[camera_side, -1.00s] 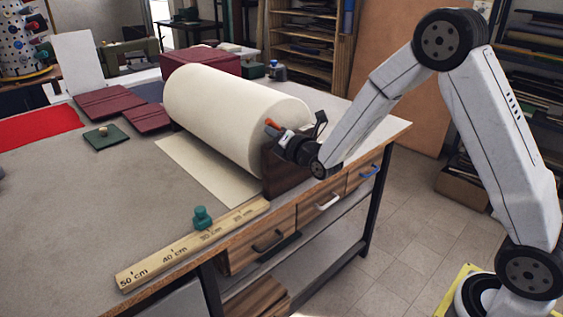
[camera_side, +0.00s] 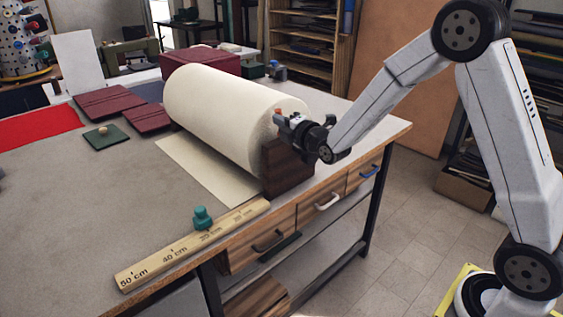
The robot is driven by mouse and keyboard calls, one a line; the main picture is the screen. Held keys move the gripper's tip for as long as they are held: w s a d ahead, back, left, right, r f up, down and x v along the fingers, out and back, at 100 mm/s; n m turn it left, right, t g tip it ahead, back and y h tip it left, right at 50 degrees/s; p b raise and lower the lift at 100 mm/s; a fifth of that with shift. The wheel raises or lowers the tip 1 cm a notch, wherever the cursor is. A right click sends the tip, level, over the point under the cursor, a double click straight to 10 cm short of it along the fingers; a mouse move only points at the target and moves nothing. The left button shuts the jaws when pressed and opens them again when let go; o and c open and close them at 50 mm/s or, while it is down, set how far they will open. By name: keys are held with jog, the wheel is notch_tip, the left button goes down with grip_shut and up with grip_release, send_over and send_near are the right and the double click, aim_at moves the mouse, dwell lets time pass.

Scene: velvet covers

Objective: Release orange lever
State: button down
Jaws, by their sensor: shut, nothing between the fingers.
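The orange lever (camera_side: 279,111) shows as a small orange tip at the near end of the cream fabric roll (camera_side: 220,110), above the dark wooden end block (camera_side: 288,172). Most of the lever is hidden behind my gripper. My gripper (camera_side: 283,122) is shut with nothing between its fingers. It points left at the roll's end face, with its fingertips just below the orange tip. I cannot tell whether they touch the lever.
The roll lies on a grey-topped workbench (camera_side: 90,225) with its fabric end spread flat. A wooden ruler (camera_side: 195,243) with a green knobbed weight (camera_side: 202,217) lies along the front edge. Maroon folded covers (camera_side: 110,102) lie at the back left. The front left is clear.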

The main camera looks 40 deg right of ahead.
jog(key=m, duration=0.1)
jog(key=d+m, duration=0.1)
jog(key=shift+d+r+m, duration=0.3)
jog(key=shift+r+m, duration=0.1)
jog(key=d+m, duration=0.3)
jog(key=m, duration=0.2)
jog(key=shift+d, duration=0.4)
